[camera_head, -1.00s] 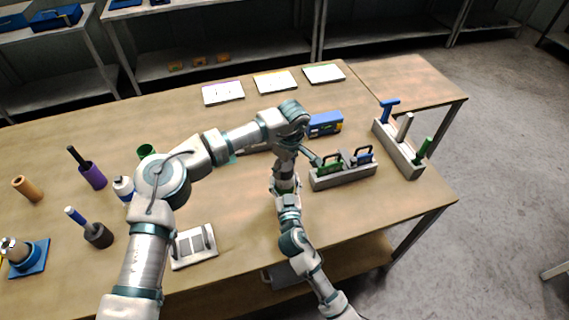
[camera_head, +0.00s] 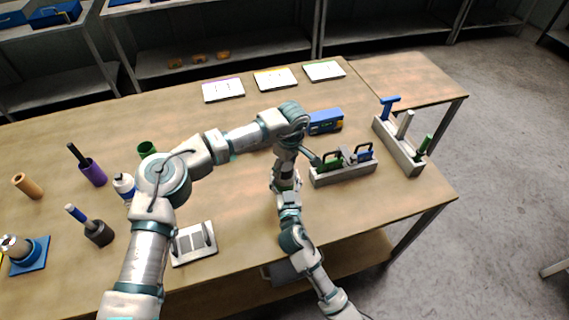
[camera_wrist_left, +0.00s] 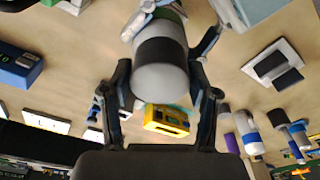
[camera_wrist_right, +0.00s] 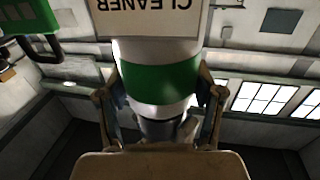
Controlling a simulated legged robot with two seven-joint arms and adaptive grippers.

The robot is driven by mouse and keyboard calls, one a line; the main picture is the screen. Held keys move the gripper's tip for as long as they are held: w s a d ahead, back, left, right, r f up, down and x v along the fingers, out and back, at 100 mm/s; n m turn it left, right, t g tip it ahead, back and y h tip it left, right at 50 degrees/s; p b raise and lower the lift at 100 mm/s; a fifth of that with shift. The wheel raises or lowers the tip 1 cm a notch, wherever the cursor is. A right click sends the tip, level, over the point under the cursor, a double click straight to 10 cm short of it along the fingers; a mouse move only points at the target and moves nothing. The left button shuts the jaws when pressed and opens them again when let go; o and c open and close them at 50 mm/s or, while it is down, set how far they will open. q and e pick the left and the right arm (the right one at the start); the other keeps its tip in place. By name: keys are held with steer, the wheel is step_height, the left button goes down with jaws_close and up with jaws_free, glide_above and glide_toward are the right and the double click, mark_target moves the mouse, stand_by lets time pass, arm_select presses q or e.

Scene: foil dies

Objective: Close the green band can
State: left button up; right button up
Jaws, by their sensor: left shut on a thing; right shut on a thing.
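The green band can (camera_wrist_right: 160,83) is white with a broad green band and an upside-down CLEANER label in the right wrist view. My right gripper (camera_wrist_right: 160,97) is shut around it at the band. In the left wrist view my left gripper (camera_wrist_left: 162,80) is shut on a cap (camera_wrist_left: 162,50) with a dark side and a pale grey end. The cap is in line with the can, whose green shows just beyond it. I cannot tell whether the cap is fully seated. In the head view the left gripper (camera_head: 285,158) points down above the right gripper (camera_head: 285,182); they mostly hide both parts.
A rack of handled dies (camera_head: 343,172) stands close to the right of my grippers, with a blue box (camera_head: 324,122) behind it. Another rack (camera_head: 398,148) is at the right edge. A white plate (camera_head: 194,246) lies front left. Several bottles and tubes stand at the left.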

arm_select(q)
steer(key=o, duration=0.8)
steer(key=shift+o, duration=0.2)
steer(key=shift+r, duration=0.1)
step_height(320, 180, up, 12)
steer(key=d, duration=0.1)
steer(key=shift+s+f, duration=0.2)
steer(key=shift+s, duration=0.2)
arm_select(e)
steer(key=o, duration=1.8)
steer(key=shift+c, duration=0.2)
arm_select(q)
steer(key=shift+d, duration=0.1)
arm_select(e)
steer(key=s+d, duration=0.1)
steer(key=s, duration=1)
steer(key=shift+s+d, duration=0.25)
steer(key=shift+s, duration=0.15)
